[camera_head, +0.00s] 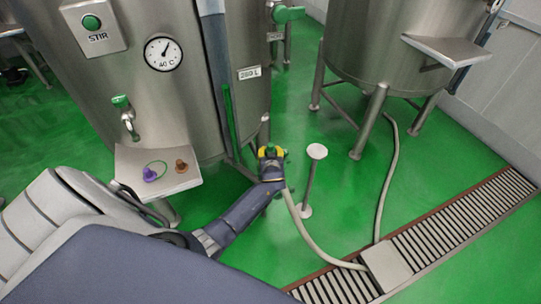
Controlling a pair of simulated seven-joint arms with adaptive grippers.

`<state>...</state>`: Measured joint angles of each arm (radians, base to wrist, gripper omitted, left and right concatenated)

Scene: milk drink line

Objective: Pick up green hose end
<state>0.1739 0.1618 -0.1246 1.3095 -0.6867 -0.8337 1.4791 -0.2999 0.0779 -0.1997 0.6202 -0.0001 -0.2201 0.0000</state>
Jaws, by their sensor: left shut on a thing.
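The green hose end (271,152) shows as a small green piece at the tip of my left gripper (269,157). The gripper is shut on it, and yellow parts show on either side of the green. My left arm reaches in from the lower left. The pale hose (306,234) runs from just below the gripper down to the right, to the floor drain. The gripper hides much of the hose end. My right gripper is not in view.
A steel tank (185,100) with a gauge, a STIR button and a small shelf (138,160) stands at left. A second tank (372,55) stands at upper right. A post with a round white top (317,151) stands just right of the gripper. A grated drain (440,232) crosses the lower right.

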